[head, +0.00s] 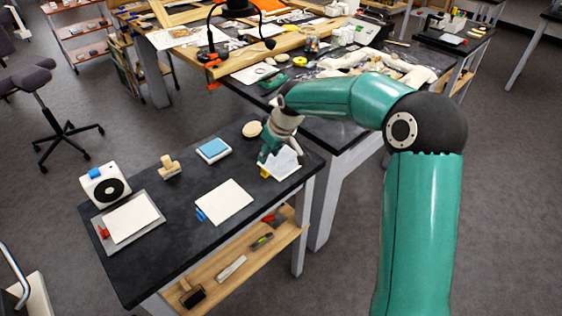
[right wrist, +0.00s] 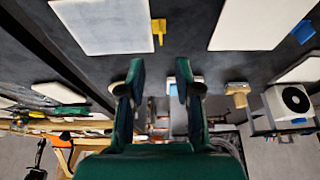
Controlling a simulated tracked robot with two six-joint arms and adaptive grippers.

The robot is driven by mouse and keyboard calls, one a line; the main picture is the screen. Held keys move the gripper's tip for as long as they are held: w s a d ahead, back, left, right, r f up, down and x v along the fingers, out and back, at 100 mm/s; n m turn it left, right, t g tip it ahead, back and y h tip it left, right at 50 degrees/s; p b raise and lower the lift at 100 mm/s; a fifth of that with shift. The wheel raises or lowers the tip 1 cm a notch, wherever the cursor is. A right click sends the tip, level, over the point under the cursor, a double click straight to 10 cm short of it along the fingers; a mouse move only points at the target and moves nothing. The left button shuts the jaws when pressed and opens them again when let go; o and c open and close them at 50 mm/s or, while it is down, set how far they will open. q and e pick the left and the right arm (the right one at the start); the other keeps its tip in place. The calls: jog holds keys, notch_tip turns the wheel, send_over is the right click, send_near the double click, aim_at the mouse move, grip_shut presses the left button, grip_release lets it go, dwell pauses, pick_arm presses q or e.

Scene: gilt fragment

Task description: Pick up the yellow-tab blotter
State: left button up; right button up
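The yellow-tab blotter (head: 285,164) is a flat white sheet near the right end of the dark table. Its yellow tab (head: 265,173) sticks out on the left side. In the right wrist view the blotter (right wrist: 105,25) is at the top left, with the tab (right wrist: 158,32) at its right edge. My right gripper (head: 268,154) is at the blotter's left back side and hides part of it. In the right wrist view its two fingers (right wrist: 156,72) are apart, with nothing between them; I cannot tell its height above the table. My left gripper is not in view.
A blue-tab blotter (head: 226,201) lies left of it, and a red-tab blotter (head: 133,218) lies farther left on a grey tray. A blue-topped block (head: 213,149), a round beige disc (head: 252,129), a wooden stamp (head: 170,168) and a white device (head: 92,186) stand along the back.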

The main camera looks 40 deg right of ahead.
aim_at(264, 167)
jog(key=x, duration=0.2)
jog(key=shift+w+f, duration=0.1)
jog(key=shift+f, duration=0.2)
jog(key=shift+w+f+p, duration=0.15)
jog(key=shift+f+p, duration=0.2)
jog(key=shift+f, duration=0.2)
jog(key=p+x, duration=0.1)
jog(key=x, duration=0.3)
jog(key=shift+f, duration=0.1)
jog(key=shift+c, duration=0.3)
grip_shut()
